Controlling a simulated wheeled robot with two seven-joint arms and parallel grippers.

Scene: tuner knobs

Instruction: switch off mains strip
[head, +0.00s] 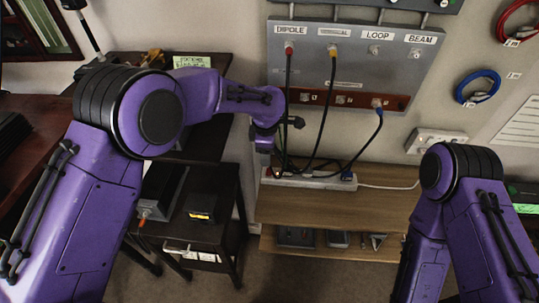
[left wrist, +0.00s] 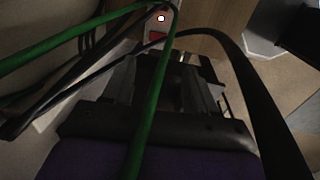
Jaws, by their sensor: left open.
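The white mains strip (head: 315,182) lies along the back of the wooden shelf, with dark plugs and cables in it. An orange-red glow (head: 277,174) shows at its left end. In the left wrist view a red switch (left wrist: 157,37) and a bright white light (left wrist: 161,18) show just beyond my fingers. My left gripper (head: 266,148) points down above the strip's left end. In the left wrist view my left gripper (left wrist: 160,85) is open with nothing seen between its fingers. A green cable (left wrist: 150,110) crosses in front of it and hides part of the view. My right gripper is out of view.
Several cables hang from the grey wall panel (head: 350,62) to the strip, close beside my left gripper. A black cable (left wrist: 235,60) arcs across the left wrist view. A dark cart (head: 190,235) stands left of the wooden shelf (head: 330,213). The shelf front is clear.

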